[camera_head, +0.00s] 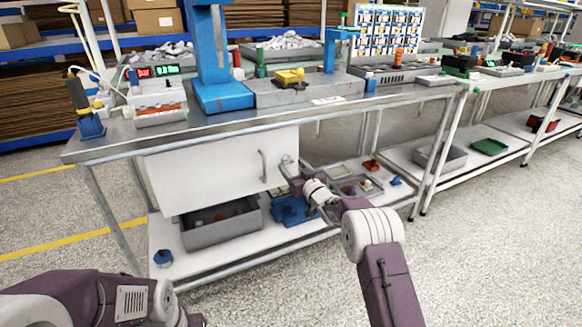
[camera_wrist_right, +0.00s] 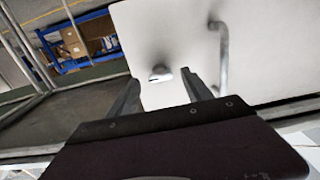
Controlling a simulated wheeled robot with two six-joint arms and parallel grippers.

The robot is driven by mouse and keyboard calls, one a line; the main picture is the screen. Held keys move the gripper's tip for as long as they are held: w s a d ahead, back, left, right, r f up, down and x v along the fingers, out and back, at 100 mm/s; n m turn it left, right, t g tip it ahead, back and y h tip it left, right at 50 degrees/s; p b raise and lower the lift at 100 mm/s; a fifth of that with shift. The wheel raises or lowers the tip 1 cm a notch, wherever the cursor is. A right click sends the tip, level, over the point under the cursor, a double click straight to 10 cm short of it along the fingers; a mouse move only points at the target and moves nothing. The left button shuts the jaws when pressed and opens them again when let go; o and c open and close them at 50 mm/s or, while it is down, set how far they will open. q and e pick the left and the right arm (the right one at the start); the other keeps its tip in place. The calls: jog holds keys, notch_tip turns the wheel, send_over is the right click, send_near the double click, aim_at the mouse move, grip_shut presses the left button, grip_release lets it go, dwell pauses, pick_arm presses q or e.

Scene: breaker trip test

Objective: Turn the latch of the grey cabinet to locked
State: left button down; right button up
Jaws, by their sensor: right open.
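The grey cabinet (camera_head: 218,170) is a pale box under the workbench, with a bar handle (camera_head: 263,166) on its front. In the right wrist view, the cabinet front (camera_wrist_right: 275,50) fills the upper right, and the handle (camera_wrist_right: 223,65) stands right of the latch. The latch (camera_wrist_right: 160,74) is a small grey knob with a bright edge, lying roughly sideways. My right gripper (camera_head: 289,165) is at the cabinet's right end. In the wrist view its open fingers (camera_wrist_right: 160,84) are either side of the latch; contact cannot be told. My left gripper is out of view; only its arm shows.
The metal bench top (camera_head: 130,143) is above the cabinet. A grey bin (camera_head: 222,232) and a blue tray (camera_head: 294,212) stand on the lower shelf (camera_head: 215,262), below my right gripper. Table legs and rails frame the space. The floor in front is clear.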

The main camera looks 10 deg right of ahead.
jog(key=shift+x, duration=0.85)
grip_shut()
jog(key=shift+n, duration=0.3)
jog(key=shift+n+b, duration=4.2)
jog(key=shift+n, duration=4.4)
